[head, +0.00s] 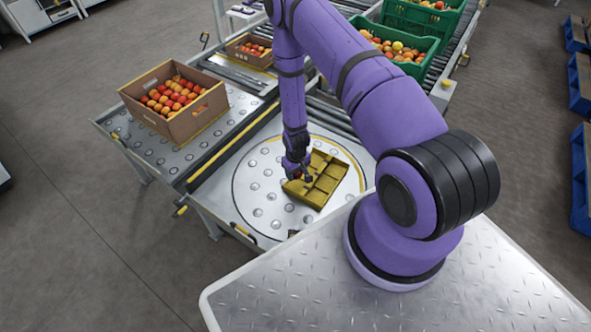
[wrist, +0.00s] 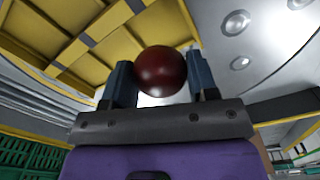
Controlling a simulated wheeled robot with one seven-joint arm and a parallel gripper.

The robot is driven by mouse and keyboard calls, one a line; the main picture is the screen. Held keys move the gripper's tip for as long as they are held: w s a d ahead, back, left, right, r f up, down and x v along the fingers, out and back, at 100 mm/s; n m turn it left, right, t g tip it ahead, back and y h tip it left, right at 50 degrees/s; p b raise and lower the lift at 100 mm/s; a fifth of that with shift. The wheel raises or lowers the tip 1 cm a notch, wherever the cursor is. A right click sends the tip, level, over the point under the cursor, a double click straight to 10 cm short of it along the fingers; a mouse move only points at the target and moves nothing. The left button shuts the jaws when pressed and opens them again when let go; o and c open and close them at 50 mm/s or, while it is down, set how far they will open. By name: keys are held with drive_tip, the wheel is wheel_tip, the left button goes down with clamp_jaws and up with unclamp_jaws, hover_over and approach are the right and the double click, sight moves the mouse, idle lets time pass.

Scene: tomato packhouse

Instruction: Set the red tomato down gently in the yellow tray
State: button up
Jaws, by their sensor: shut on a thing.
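The red tomato (wrist: 162,71) is held between the two fingers of my gripper (wrist: 160,82) in the wrist view. The gripper is shut on it. In the head view my gripper (head: 299,172) is at the left edge of the yellow tray (head: 322,183), and the tomato is mostly hidden by the fingers. The yellow tray is divided into compartments and lies on a round metal turntable. In the wrist view the tray (wrist: 84,42) fills the upper left, beside the tomato. I cannot tell whether the tomato touches the tray.
The round ball-studded turntable (head: 264,196) has free room left of the tray. A cardboard box (head: 196,126) of tomatoes stands on the table to the left. A smaller box (head: 238,48) and green crates (head: 424,71) of tomatoes stand farther back.

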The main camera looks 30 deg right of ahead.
sight(296, 186)
drive_tip(key=shift+f, duration=2.55)
drive_tip(key=shift+f, duration=0.55)
drive_tip(key=o, duration=0.8)
drive_tip(key=c, duration=0.3)
drive_tip(key=shift+c, duration=0.2)
drive_tip(key=shift+r, duration=3.5)
